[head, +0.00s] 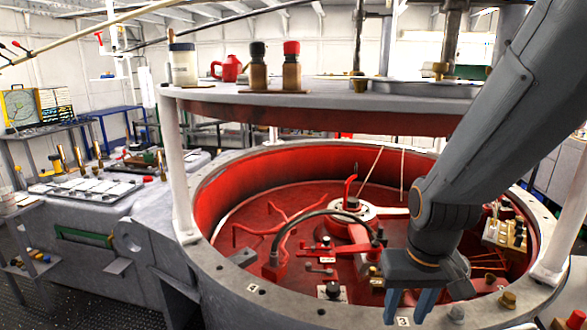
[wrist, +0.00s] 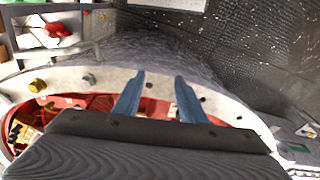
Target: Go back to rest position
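My gripper (head: 408,304) hangs at the lower right of the head view, over the near rim of the big round red-lined tub (head: 300,150). Its two blue fingers point down. In the wrist view my gripper (wrist: 158,98) shows both fingers spread with a clear gap between them and nothing held. The tub's grey rim (wrist: 230,103) lies beyond and below the fingertips. My arm comes down from the upper right of the head view and hides part of the tub's right side.
A raised round shelf (head: 330,95) on white posts (head: 175,160) stands above the tub, bearing a red jug (head: 228,69) and two bottles. Inside the tub are red pipes and a black curved hose (head: 318,213). Bolts (head: 508,299) stick up from the near rim. Benches stand at left.

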